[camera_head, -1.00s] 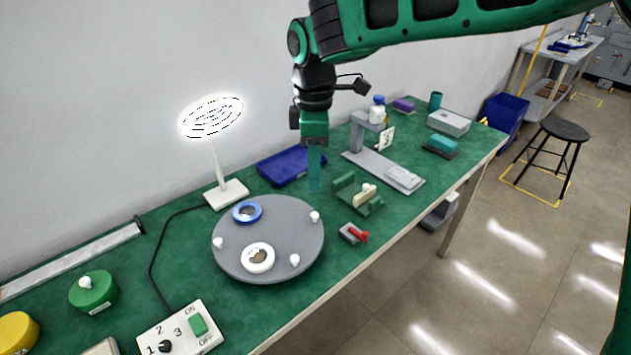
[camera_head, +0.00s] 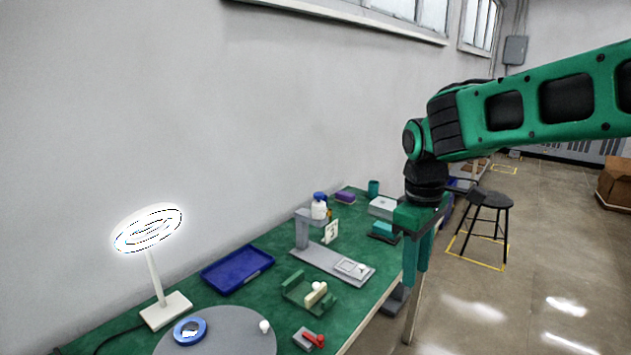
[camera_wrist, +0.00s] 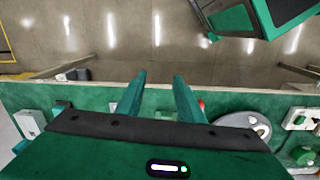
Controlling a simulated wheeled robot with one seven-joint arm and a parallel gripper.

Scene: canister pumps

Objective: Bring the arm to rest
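My gripper (camera_head: 417,265) hangs pointing down in the head view, beside the front edge of the green workbench (camera_head: 262,288). In the wrist view my gripper's two green fingers (camera_wrist: 160,80) stand apart with nothing between them. Beyond the fingertips the wrist view shows the bench edge and the bare floor. My green arm reaches in from the right of the head view, raised above the bench.
On the bench are a lit ring lamp (camera_head: 148,230), a blue tray (camera_head: 237,270), a grey turntable (camera_head: 222,335), a green cradle (camera_head: 308,292), a red-handled clamp (camera_head: 309,339) and a grey stand (camera_head: 333,262) with a bottle (camera_head: 319,208). A black stool (camera_head: 484,200) stands beyond on open floor.

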